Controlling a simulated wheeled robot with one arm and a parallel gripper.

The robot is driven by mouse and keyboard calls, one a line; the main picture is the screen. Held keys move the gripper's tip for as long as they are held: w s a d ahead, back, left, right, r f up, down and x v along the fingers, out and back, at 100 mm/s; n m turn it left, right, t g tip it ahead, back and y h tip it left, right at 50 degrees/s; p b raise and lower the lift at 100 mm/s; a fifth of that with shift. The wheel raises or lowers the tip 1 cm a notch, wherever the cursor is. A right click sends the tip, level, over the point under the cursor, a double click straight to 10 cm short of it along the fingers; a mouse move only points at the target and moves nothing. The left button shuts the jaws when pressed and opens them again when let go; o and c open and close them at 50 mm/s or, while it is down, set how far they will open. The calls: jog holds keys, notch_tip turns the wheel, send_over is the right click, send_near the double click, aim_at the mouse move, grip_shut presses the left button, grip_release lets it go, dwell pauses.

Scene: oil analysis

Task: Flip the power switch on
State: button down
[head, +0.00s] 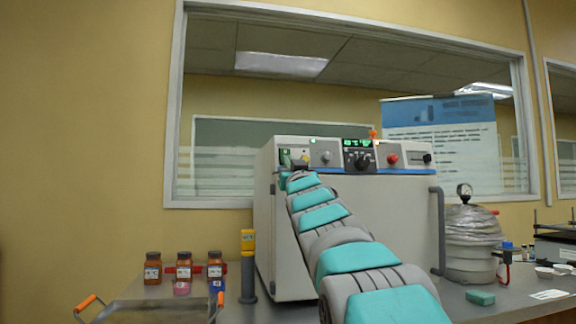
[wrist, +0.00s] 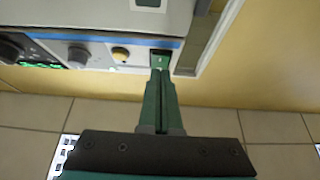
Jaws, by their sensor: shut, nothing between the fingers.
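The power switch (wrist: 160,57) is a small dark rocker with a pale mark, at the end of the machine's control panel in the wrist view. In the head view the switch (head: 285,157) is at the panel's left end, partly hidden by my arm's end. My gripper (wrist: 160,74) is shut and empty, its green fingertips at the switch's lower edge in the wrist view. I cannot tell whether they touch it. In the head view my gripper (head: 299,162) is small and unclear at the panel. The rocker's on or off position is not clear.
The large grey machine (head: 390,215) stands on the bench. Beside the switch are a yellow button (wrist: 120,53), a grey knob (wrist: 77,54) and a lit green display (head: 357,142). Brown bottles (head: 184,267) stand left; a wrapped pot with a gauge (head: 470,240) stands right.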

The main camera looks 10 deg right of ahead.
jog(key=b+v, duration=0.2)
jog(key=v, duration=1)
jog(key=shift+f, duration=0.3)
jog(key=shift+w, duration=0.15)
